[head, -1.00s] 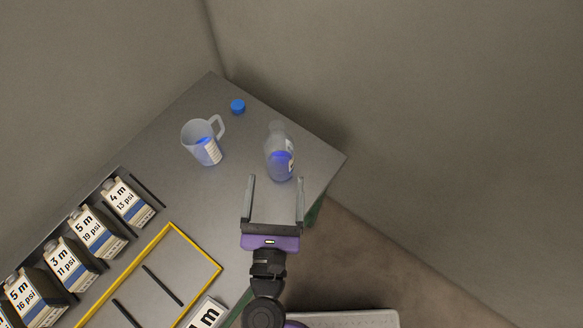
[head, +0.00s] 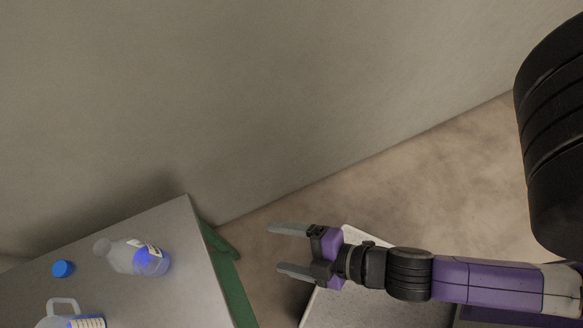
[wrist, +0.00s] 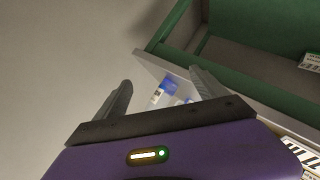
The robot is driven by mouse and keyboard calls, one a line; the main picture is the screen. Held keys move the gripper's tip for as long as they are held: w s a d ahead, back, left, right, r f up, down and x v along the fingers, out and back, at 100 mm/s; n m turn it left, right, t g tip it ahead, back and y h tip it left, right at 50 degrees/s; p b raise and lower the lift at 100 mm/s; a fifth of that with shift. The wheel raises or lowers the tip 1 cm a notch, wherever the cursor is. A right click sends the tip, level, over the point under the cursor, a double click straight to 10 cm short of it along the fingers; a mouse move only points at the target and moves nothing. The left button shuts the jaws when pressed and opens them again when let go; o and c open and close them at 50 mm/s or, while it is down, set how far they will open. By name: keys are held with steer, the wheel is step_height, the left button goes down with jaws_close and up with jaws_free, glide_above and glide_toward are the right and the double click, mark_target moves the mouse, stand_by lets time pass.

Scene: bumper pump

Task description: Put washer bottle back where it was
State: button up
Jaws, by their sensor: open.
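The washer bottle (head: 122,255) is clear with blue liquid and a white label. My gripper (head: 275,248) is open and empty, beyond the table's right edge and apart from the bottle. In the wrist view, my open gripper (wrist: 160,76) shows with blue and white items small beyond its fingers; I cannot tell which is the bottle.
A clear jug (head: 62,310) with blue liquid is cut off at the lower left. A green table side (head: 232,285) drops to the floor (head: 440,195). A pale speckled surface (head: 325,305) lies under my arm. The wall fills the back.

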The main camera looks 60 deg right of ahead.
steer(key=s+d+r+m+t+h, duration=0.2)
steer(key=s+d+r+m, duration=0.2)
steer(key=r+m, duration=0.8)
steer(key=d, duration=0.2)
steer(key=shift+d+r+t, duration=0.4)
